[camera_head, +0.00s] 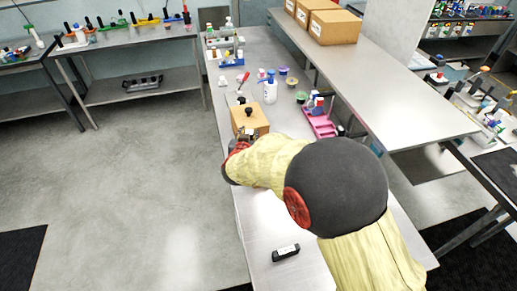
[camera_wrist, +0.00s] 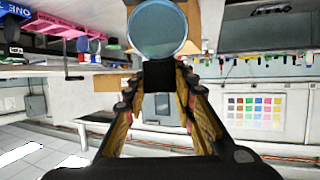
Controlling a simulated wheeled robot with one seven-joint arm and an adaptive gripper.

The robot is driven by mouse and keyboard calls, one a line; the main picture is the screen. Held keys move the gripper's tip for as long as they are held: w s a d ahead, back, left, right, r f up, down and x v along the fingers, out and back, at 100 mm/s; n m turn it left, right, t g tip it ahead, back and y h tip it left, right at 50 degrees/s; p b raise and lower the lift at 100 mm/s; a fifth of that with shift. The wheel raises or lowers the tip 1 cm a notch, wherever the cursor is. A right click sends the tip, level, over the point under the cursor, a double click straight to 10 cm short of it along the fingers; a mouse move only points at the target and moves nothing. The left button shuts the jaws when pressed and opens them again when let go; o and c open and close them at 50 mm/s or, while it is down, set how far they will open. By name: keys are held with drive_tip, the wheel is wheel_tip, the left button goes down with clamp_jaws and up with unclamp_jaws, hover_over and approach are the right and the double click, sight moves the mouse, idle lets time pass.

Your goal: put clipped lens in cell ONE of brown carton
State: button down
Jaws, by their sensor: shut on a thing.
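My gripper (camera_wrist: 160,75) is shut on the black clip of a lens. The clipped lens (camera_wrist: 157,28) is a round, pale blue disc standing beyond the fingertips in the wrist view. In the head view the lens cannot be made out, as my arm covers much of that spot. The brown carton (camera_head: 250,115) stands on the grey bench, just beyond my gripper (camera_head: 246,136), with small dark things at its top. Brown surfaces (camera_wrist: 207,22) show behind the lens in the wrist view. I cannot read a cell label on the carton.
A pink rack (camera_head: 320,123) with bottles stands right of the carton. A white bottle (camera_head: 270,88) and small cups stand behind it. A black module (camera_head: 286,252) lies nearer on the bench. A raised shelf (camera_head: 400,75) bounds the right side. Bare bench lies in front.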

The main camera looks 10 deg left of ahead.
wheel_tip(320, 180, down, 8)
drive_tip(key=w+d+b, duration=0.1)
drive_tip(key=w+d, duration=0.1)
drive_tip(key=d, duration=0.1)
drive_tip(key=shift+w+b, duration=0.2)
drive_tip(key=shift+b, duration=0.1)
drive_tip(key=shift+f, duration=0.2)
drive_tip(key=c, duration=1.5)
unclamp_jaws()
